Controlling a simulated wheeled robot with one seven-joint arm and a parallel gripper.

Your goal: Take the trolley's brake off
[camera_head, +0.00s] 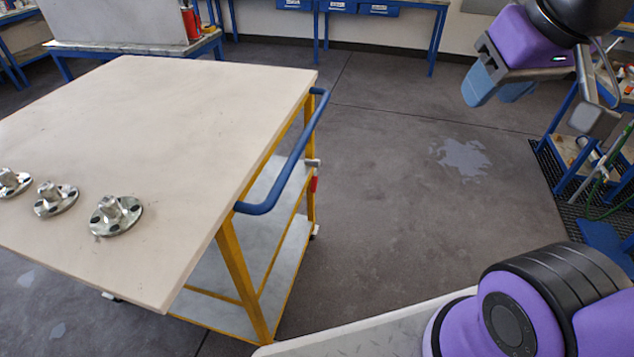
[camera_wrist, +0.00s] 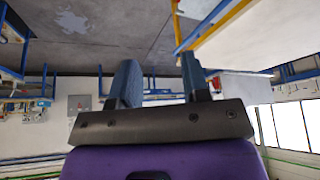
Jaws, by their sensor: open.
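The trolley (camera_head: 170,120) has a pale top, a yellow frame and lower shelves, and stands at the left in the head view. A blue push handle (camera_head: 290,170) runs along its right end. A small red part (camera_head: 314,184) sits on the yellow post below the handle; I cannot tell for sure that it is the brake. My gripper (camera_head: 500,92) is up at the top right, over the floor and well apart from the trolley. Its blue fingers are apart and empty; they also show in the wrist view (camera_wrist: 162,80). Part of the trolley's yellow frame (camera_wrist: 215,25) shows there too.
Several metal flanges (camera_head: 116,216) stand on the trolley's top at the left. The floor (camera_head: 400,200) between the trolley and my gripper is clear, with a pale patch (camera_head: 462,157). A blue-framed rack (camera_head: 560,130) stands at the right. Blue benches (camera_head: 430,30) line the back wall.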

